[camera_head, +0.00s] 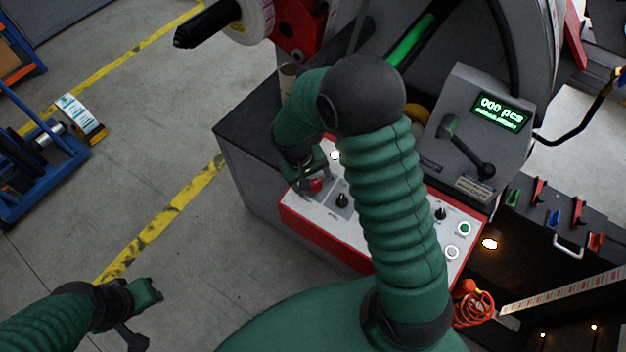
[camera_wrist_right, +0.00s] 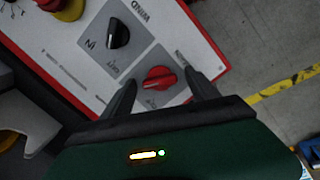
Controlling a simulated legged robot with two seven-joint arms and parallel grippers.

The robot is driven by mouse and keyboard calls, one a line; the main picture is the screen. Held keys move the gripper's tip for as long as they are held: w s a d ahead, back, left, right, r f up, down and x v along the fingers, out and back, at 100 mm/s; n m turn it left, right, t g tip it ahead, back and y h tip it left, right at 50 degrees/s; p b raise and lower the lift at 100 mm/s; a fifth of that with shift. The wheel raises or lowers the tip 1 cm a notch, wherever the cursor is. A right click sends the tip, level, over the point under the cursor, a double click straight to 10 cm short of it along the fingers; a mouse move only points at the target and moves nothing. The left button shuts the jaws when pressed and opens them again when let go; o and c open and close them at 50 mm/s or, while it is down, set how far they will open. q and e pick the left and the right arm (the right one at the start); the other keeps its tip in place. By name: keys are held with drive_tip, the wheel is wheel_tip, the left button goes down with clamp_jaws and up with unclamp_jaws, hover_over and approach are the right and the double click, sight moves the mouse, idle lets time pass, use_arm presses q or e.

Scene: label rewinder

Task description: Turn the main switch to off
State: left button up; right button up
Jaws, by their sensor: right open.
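The main switch is a red rotary knob (camera_wrist_right: 158,78) at the corner of the white control panel (camera_head: 318,222) with a red rim. In the head view the red knob (camera_head: 313,185) shows just below my right gripper (camera_head: 308,182). In the right wrist view my right gripper (camera_wrist_right: 160,95) is open, with one dark finger on each side of the red knob. I cannot tell whether the fingers touch it. My left gripper (camera_head: 148,292) is at the lower left, over the floor and away from the panel; its jaws are too unclear to judge.
A black knob (camera_wrist_right: 117,35) sits beside the red one. A red button on yellow (camera_wrist_right: 65,8) is further along the panel. A lever box with a green display (camera_head: 500,112) stands behind. My right arm covers the panel's middle. Open floor lies left.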

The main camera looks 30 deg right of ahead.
drive_tip(key=shift+a, duration=0.15)
drive_tip(key=shift+a+r, duration=0.1)
drive_tip(key=shift+c, duration=2.4)
drive_tip(key=shift+d, duration=0.35)
drive_tip(key=c, duration=0.7)
drive_tip(key=shift+a, duration=0.1)
drive_tip(key=shift+c, duration=0.9)
use_arm(q)
drive_tip(key=shift+a, duration=0.15)
